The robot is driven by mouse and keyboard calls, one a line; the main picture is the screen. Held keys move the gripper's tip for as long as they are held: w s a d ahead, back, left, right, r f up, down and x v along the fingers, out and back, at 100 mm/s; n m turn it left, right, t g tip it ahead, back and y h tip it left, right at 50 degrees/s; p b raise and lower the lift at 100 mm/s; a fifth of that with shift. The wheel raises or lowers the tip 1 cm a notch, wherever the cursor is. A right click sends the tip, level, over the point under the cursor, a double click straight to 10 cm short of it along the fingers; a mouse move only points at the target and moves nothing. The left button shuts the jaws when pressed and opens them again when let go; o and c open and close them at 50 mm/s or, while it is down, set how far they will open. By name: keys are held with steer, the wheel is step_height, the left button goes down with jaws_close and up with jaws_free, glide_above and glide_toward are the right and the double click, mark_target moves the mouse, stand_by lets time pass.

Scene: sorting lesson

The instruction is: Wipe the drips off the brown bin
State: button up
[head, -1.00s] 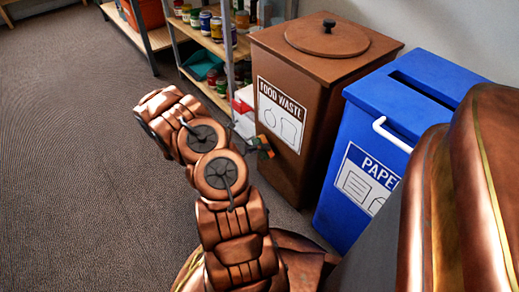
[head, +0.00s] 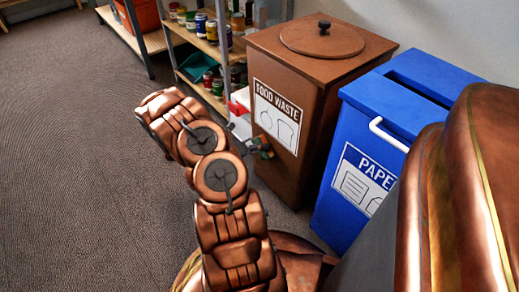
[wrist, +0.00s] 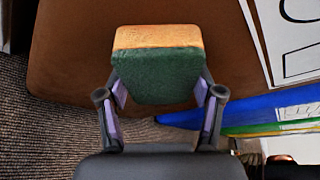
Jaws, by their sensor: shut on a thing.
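The brown bin (head: 290,165) stands upright at centre right, with a round lid and a white "FOOD WASTE" label (head: 276,115) on its front. My gripper (wrist: 160,92) is shut on a sponge (wrist: 158,72), orange-yellow on one side and green on the other. In the head view the sponge (head: 262,147) is small, by the bin's front below the label, partly hidden by my gripper. In the wrist view the brown bin (wrist: 75,50) fills the space behind the sponge. I cannot tell whether the sponge touches it. No drips can be made out.
A blue paper bin (head: 345,215) with a white handle stands close to the right of the brown bin. A metal shelf (head: 215,45) with jars and cans is behind on the left. The carpet (head: 80,160) on the left is clear.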

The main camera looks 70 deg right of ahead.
mark_target(265, 153)
steer(key=shift+s, duration=0.1)
steer(key=shift+s+a+b, duration=0.1)
steer(key=shift+s+a, duration=0.4)
steer(key=shift+s, duration=0.55)
steer(key=shift+s+a+b, duration=0.1)
steer(key=shift+s+a, duration=0.45)
steer(key=shift+s, duration=0.5)
steer(key=shift+s+a+b, duration=0.1)
steer(key=shift+s+a, duration=0.4)
steer(key=shift+s, duration=0.55)
steer(key=shift+a+p, duration=0.1)
steer(key=shift+p, duration=0.2)
steer(key=shift+w, duration=0.1)
steer(key=shift+w+d+p, duration=0.45)
steer(key=shift+w, duration=0.4)
steer(key=shift+w+d+p, duration=0.4)
steer(key=shift+w, duration=0.4)
steer(key=shift+w+d+p, duration=0.25)
steer(key=shift+w+d, duration=0.25)
steer(key=shift+w, duration=0.2)
steer(key=shift+w+d+p, duration=0.25)
steer(key=shift+w+d, duration=0.2)
steer(key=shift+w, duration=0.25)
